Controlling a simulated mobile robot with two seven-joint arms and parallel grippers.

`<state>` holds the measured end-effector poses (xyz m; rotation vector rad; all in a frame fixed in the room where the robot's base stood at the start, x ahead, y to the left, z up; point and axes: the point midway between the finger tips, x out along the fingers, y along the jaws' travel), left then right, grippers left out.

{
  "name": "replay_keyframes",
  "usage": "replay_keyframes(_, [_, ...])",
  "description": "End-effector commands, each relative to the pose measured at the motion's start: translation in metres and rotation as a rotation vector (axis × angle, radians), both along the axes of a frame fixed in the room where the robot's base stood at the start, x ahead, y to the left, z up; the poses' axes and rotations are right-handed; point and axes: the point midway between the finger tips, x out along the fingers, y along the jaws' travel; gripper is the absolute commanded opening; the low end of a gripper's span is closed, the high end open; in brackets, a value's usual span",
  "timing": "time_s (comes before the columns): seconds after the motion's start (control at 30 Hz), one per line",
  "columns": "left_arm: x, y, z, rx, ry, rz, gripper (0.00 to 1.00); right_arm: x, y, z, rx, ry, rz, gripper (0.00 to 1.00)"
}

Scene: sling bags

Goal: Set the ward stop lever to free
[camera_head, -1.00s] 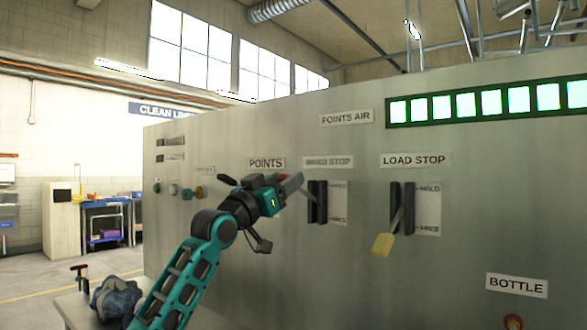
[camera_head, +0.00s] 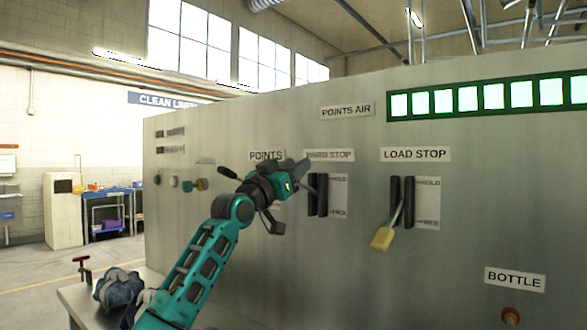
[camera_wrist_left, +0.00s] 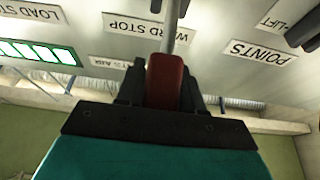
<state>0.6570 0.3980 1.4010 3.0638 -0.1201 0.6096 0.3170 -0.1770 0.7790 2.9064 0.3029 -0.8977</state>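The ward stop lever has a red handle (camera_wrist_left: 165,80) and a thin grey stem. In the left wrist view, which is upside down, the handle sits between the two fingers of my left gripper (camera_head: 298,172), which look shut on it. The stem runs to the dark slotted plate (camera_head: 318,195) under the WARD STOP label (camera_head: 330,155). A scale beside the plate has HOLD at the top and FREE at the bottom. The gripper is near the HOLD end. In the head view the gripper hides the handle. My right gripper is not in view.
Right of it is the load stop lever with a yellow handle (camera_head: 382,238), hanging low. POINTS (camera_head: 266,156) is labelled to the left, partly behind my arm. A row of lit green indicators (camera_head: 494,97) is above. A table (camera_head: 75,293) with a blue-grey bundle stands lower left.

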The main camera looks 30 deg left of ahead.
Motion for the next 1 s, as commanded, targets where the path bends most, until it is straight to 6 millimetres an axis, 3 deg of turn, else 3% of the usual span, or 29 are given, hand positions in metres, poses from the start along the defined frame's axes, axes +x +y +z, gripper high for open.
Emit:
replay_keyframes(0.3, [0.000, 0.000, 0.000, 0.000, 0.000, 0.000, 0.00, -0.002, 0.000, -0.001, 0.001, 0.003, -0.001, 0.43])
replay_keyframes(0.67, [-0.001, 0.000, -0.003, -0.001, -0.007, 0.000, 0.00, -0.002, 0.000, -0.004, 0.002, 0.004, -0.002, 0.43])
replay_keyframes(1.0, [-0.010, 0.001, -0.027, -0.010, -0.155, 0.001, 0.00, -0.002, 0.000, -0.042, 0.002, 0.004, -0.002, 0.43])
